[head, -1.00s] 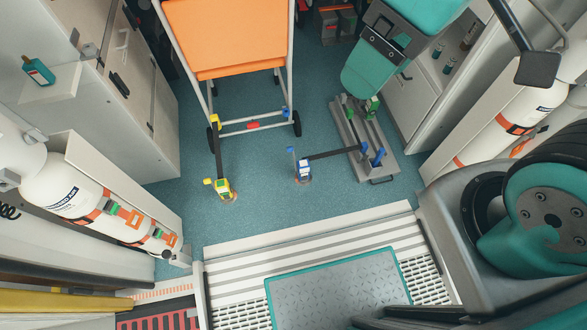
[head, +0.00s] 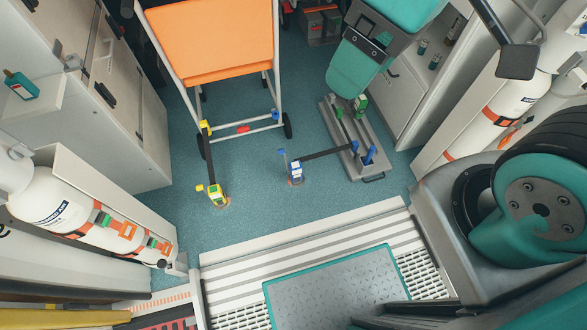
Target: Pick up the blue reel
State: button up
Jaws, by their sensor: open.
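An orange-seated chair (head: 212,45) on wheels stands behind the reels. A teal seat (head: 360,70) overhangs the plate. White cylinders (head: 75,205) flank the left side. A pale ribbed sill (head: 300,240) and grey ramp plate (head: 335,290) lie in front. Floor around the blue reel is clear.

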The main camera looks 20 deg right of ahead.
aim_at(295, 167)
jog(key=z, duration=0.05)
jog(key=i, duration=0.9)
jog(key=z, duration=0.5)
